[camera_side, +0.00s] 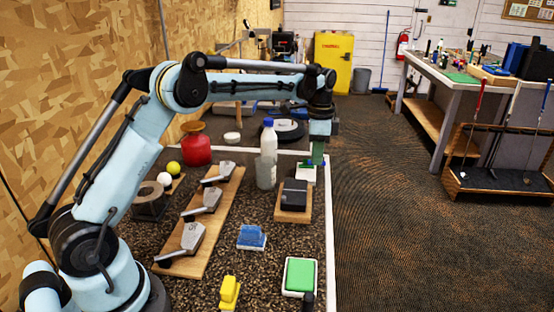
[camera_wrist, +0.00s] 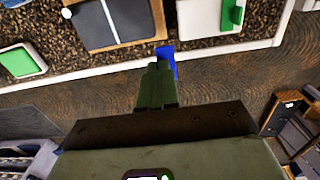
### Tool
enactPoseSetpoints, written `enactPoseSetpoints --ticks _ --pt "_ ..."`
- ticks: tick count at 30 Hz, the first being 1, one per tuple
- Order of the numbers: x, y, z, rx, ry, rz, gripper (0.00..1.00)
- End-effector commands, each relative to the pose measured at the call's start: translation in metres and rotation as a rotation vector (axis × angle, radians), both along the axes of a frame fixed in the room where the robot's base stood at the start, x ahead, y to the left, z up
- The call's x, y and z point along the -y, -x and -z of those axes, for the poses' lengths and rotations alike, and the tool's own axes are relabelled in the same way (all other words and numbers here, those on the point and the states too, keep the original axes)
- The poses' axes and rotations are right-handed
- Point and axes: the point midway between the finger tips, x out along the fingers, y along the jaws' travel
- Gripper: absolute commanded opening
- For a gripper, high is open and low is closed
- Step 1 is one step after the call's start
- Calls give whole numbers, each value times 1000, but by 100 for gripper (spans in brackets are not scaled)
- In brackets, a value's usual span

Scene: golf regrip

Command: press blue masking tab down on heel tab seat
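My gripper (camera_side: 318,160) is at the far right edge of the workbench, pointing down. In the wrist view its green fingers (camera_wrist: 157,86) are close together. The small blue masking tab (camera_wrist: 166,62) shows at their tips and sticks out past them, apparently held between them. In the side view the tab is too small to make out surely. The tab appears over the bench's pale edge, beside a white block with a green piece (camera_wrist: 232,15); its height is unclear. I cannot tell which part is the heel tab seat. Club heads (camera_side: 192,236) lie on a wooden board.
A dark block on a wooden base (camera_side: 293,196) and a clear bottle (camera_side: 268,150) stand left of my gripper. A green pad in a white tray (camera_side: 300,276), a blue block (camera_side: 251,237) and a yellow item (camera_side: 229,291) are nearer. Carpet lies right of the bench edge.

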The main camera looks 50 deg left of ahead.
Motion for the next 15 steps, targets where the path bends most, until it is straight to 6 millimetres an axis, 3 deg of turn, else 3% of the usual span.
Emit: enactPoseSetpoints --ticks 3,7,11,15 --pt "24 8 -15 0 0 4 0" --pt "41 13 -26 0 0 3 0" --pt "50 18 -33 0 0 0 0" --pt "47 32 -35 0 0 -3 0"
